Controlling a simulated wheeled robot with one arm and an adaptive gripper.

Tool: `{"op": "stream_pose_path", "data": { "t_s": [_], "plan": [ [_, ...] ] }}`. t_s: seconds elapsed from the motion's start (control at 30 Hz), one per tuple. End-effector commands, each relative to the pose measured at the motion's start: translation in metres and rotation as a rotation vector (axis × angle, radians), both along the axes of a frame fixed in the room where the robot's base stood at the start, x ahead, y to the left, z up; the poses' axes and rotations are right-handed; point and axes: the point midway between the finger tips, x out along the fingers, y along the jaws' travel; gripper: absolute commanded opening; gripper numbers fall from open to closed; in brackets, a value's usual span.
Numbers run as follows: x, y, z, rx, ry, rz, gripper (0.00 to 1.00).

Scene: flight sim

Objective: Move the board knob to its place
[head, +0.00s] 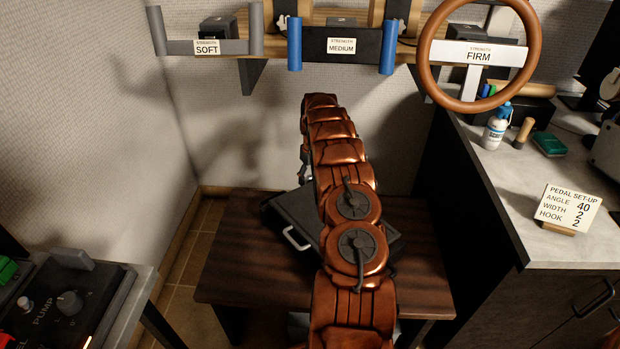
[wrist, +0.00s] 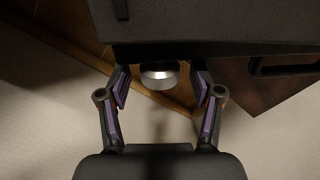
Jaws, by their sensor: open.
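A dark pedal board (head: 392,240) with a metal handle lies on the low wooden table, partly hidden behind my copper arm. In the wrist view, the dark edge of the board (wrist: 210,28) fills the top. A short silver knob (wrist: 160,77), which seems to be the board knob, shows below that edge. My gripper (wrist: 160,90) is open, with one purple-padded finger on each side of the knob. I see gaps between the pads and the knob. In the head view the gripper is mostly hidden behind the arm, and the knob cannot be seen.
The wooden table (head: 240,278) stands close to the back wall. A shelf with strength-labelled controls and a steering wheel (head: 424,50) hangs above. A counter with a pedal set-up card (head: 567,209) stands right. A pump panel (head: 70,303) stands at left front.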

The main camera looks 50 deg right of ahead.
Motion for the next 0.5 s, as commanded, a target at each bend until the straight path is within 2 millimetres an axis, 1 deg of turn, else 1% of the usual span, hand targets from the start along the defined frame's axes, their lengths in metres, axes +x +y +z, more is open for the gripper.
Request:
{"op": "stream_pose_path", "data": {
  "t_s": [0.23, 0.5],
  "plan": [
    [0.0005, 0.0003, -0.0015, 0.0, 0.0, 0.0, 0.65],
    [0.0004, 0.0005, -0.0017, 0.0, 0.0, 0.0, 0.37]
  ]
}}
